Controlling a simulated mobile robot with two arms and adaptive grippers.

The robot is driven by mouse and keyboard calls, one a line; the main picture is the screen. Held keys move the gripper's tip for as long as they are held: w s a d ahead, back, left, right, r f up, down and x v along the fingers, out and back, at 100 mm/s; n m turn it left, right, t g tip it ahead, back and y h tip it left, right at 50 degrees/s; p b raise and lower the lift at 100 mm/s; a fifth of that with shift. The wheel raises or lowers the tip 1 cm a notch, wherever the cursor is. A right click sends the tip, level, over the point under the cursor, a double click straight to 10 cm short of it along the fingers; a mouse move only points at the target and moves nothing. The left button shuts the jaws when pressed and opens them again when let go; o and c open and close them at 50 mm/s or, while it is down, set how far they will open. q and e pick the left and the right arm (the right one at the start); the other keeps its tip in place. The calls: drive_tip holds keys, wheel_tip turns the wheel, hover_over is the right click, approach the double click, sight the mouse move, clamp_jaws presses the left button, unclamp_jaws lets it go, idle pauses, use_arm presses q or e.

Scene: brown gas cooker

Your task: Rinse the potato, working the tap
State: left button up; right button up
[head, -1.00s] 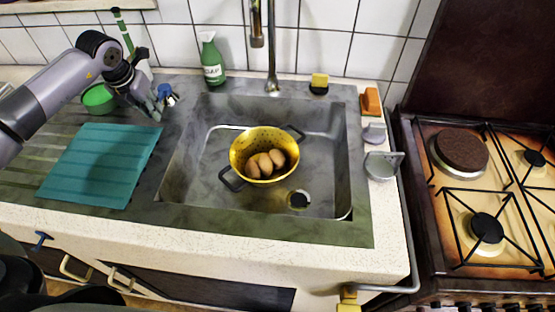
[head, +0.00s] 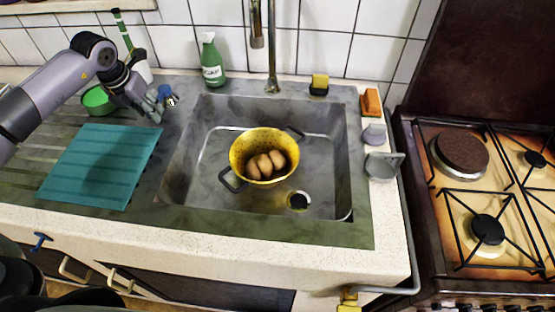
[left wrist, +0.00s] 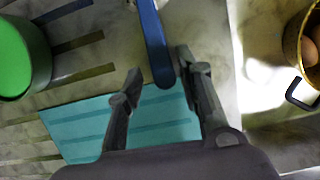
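Several brown potatoes (head: 264,164) lie in a yellow pot (head: 240,150) with dark handles, standing in the grey sink (head: 210,150). The metal tap (head: 272,60) rises behind the sink, its spout above the back edge. A small blue handle (head: 168,95) stands at the sink's back left corner; in the left wrist view a blue bar (left wrist: 153,45) reaches between the fingers. My left gripper (head: 157,108) is beside the blue handle. In the left wrist view its fingers (left wrist: 160,88) are apart, the right one close to the bar. My right gripper is not in view.
A teal board (head: 98,165) lies left of the sink, a green bowl (head: 98,99) behind it. A green soap bottle (head: 212,62), a yellow sponge (head: 319,82) and an orange item (head: 370,102) stand around the sink. The cooker (head: 490,190) is at the right.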

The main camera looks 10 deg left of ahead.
use_arm(q)
drive_tip(key=shift+r, duration=0.1)
drive_tip(key=shift+r+p, duration=2.1)
drive_tip(key=shift+r, duration=0.8)
